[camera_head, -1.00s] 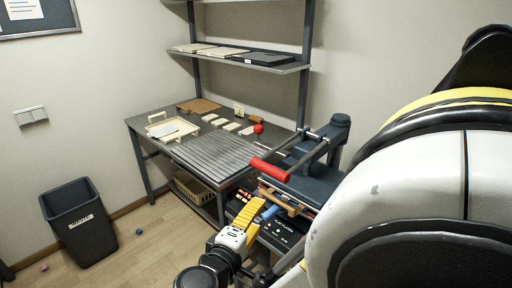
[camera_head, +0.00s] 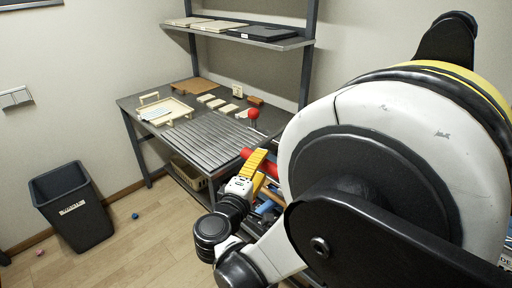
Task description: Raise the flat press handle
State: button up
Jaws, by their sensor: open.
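The flat press's red handle (camera_head: 246,153) shows as a short red bar right of the slatted table top. My gripper's yellow fingers (camera_head: 258,162) overlap the handle in the picture, with red showing on both sides of them. The gripper is open. I cannot tell whether the fingers are around the handle, touching it or only in front of it. Most of the flat press is hidden behind my large white and black arm link; only small blue and dark parts show below the gripper.
The grey work table (camera_head: 150,104) holds a cream tray (camera_head: 182,121), several light blanks and a brown board (camera_head: 194,87). A red ball knob (camera_head: 253,113) stands at its right. A shelf (camera_head: 290,44) is above. A dark bin (camera_head: 72,208) stands on the floor at left.

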jog(key=shift+w+d, duration=0.3)
jog(key=shift+w, duration=0.3)
grip_shut()
jog(key=shift+r, duration=0.1)
